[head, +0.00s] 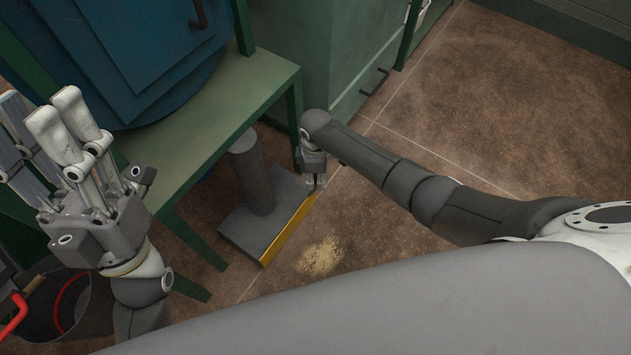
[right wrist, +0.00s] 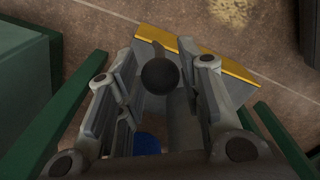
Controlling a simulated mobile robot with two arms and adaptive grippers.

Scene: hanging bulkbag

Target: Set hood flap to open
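A low grey box-like hood (head: 240,232) with a yellow front edge lies on the floor beside the green stand. A grey cylinder (head: 252,178) rises from it. I cannot tell whether its flap is open or closed. My right gripper (head: 316,186) points down at the far right end of the yellow edge. In the right wrist view its fingers (right wrist: 160,65) are apart, with a dark round knob-like end (right wrist: 160,76) showing between them. Contact cannot be told. My left gripper (head: 42,112) is raised at the left, fingers up, open and empty.
A green stand (head: 225,105) carries a large blue drum-like body (head: 150,60). A green cabinet (head: 350,50) with a dark handle stands behind. A dark bucket (head: 92,310) is at the lower left. A sandy pile (head: 320,258) lies on the brown floor, clear to the right.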

